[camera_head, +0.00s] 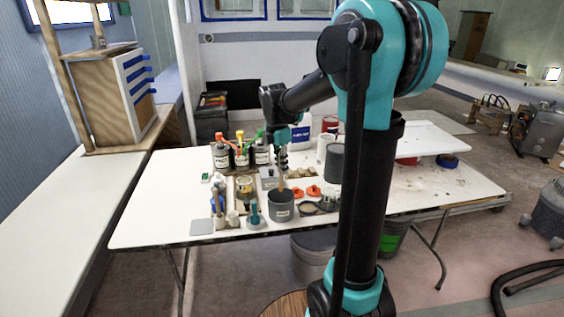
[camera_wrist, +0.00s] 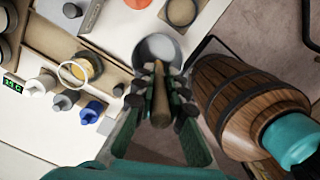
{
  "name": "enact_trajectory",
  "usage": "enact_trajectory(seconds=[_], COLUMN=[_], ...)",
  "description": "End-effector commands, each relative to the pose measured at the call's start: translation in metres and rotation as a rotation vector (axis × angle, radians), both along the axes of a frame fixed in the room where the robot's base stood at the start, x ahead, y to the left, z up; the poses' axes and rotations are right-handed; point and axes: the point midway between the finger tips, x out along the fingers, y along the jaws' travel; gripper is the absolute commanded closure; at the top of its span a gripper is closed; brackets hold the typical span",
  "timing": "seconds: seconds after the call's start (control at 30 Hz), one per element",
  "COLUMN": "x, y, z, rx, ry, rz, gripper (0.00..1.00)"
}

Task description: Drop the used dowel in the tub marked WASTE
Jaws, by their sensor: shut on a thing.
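My gripper (camera_head: 282,160) points down over the front of the white table, its fingers shut on a thin tan dowel. The dowel (camera_head: 281,183) hangs roughly upright, its lower end at or just above the mouth of a grey tub (camera_head: 281,206). The tub has a pale label too small to read. In the wrist view the dowel (camera_wrist: 160,100) lies between the green fingers of my gripper (camera_wrist: 160,88), and the round tub (camera_wrist: 147,46) is straight beyond its tip. I cannot tell whether the tip is inside the rim.
Bottles with coloured tops (camera_head: 241,152) stand behind left. Red-orange lids (camera_head: 313,191) and a round dish (camera_head: 308,208) lie to the tub's right. A teal-handled tool (camera_head: 254,212) stands close on its left. The white table's (camera_head: 160,215) left part is clear.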

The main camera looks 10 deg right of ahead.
Motion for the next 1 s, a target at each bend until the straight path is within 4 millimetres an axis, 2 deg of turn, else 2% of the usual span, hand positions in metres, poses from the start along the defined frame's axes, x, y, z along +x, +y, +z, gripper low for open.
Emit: enact_trajectory(seconds=[0.6, 1.0], x=[0.000, 0.000], y=[0.000, 0.000], z=[-0.043, -0.051], rx=[0.000, 0.000], ry=[0.000, 0.000], rz=[0.000, 0.000], gripper=[1.00, 1.00])
